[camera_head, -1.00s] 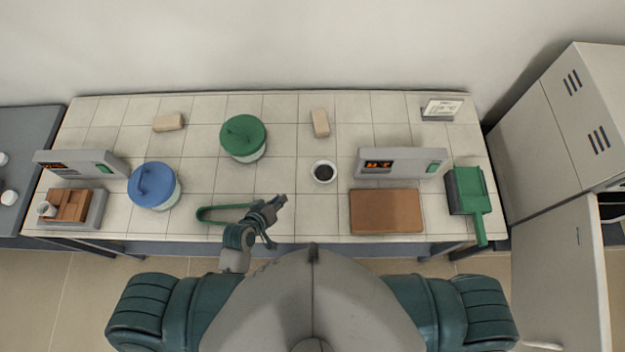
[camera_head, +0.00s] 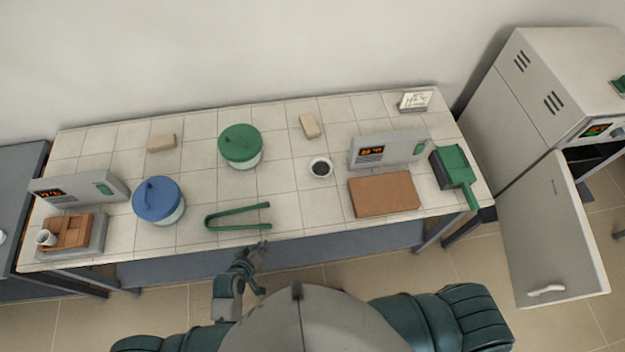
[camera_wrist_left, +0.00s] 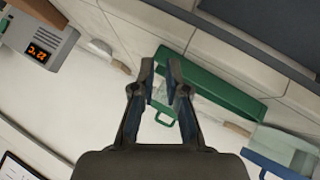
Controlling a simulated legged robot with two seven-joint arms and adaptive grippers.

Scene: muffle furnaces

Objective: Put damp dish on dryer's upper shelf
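A small white dish (camera_head: 320,168) with dark contents stands on the tiled bench, right of the green-lidded jar. Another small white cup (camera_head: 46,238) stands on the brown block at the left balance. I cannot tell which is the damp dish. The cabinet that looks like the dryer (camera_head: 545,90) stands at right, its door (camera_head: 545,235) swung open; its shelves are hidden. My left gripper (camera_head: 262,250) is empty at the bench's front edge, below the green tongs (camera_head: 238,217). In the left wrist view its fingers (camera_wrist_left: 162,75) are apart with nothing between them. My right gripper is not in view.
A blue-lidded jar (camera_head: 158,200), a green-lidded jar (camera_head: 240,147), two tan blocks (camera_head: 161,142), a brown board (camera_head: 384,194) and a green dustpan-like tool (camera_head: 455,170) occupy the bench. The open door juts over the floor at right. Floor between bench and door is clear.

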